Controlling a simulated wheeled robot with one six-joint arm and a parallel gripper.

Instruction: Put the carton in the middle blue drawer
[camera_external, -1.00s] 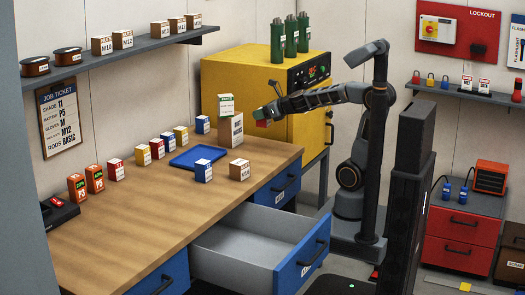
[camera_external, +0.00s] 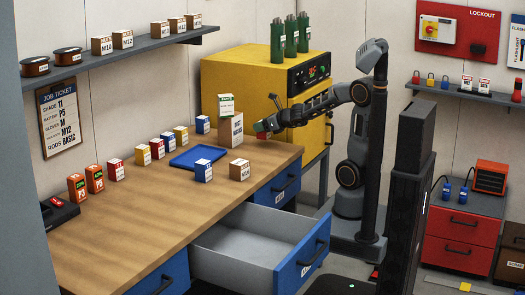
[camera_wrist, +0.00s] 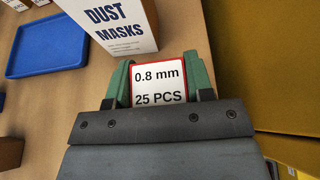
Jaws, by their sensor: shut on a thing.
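My gripper (camera_external: 264,130) is shut on a small carton (camera_wrist: 157,84) with a white label reading "0.8 mm 25 PCS" and red edges. The carton sits between the green fingertips in the wrist view; in the external view (camera_external: 261,135) it is small and partly hidden. It is by the right back end of the bench, just right of the dust masks box (camera_external: 237,131); whether it touches the bench I cannot tell. The middle blue drawer (camera_external: 309,262) is pulled out, and its visible grey inside is empty. It is below and in front of my gripper.
The wooden bench (camera_external: 130,222) holds a blue tray (camera_external: 190,164), several small boxes and a brown box (camera_external: 239,171) near its front edge. Blue drawers at left (camera_external: 167,281) and right (camera_external: 287,184) look shut. A yellow cabinet (camera_external: 235,75) stands behind my gripper.

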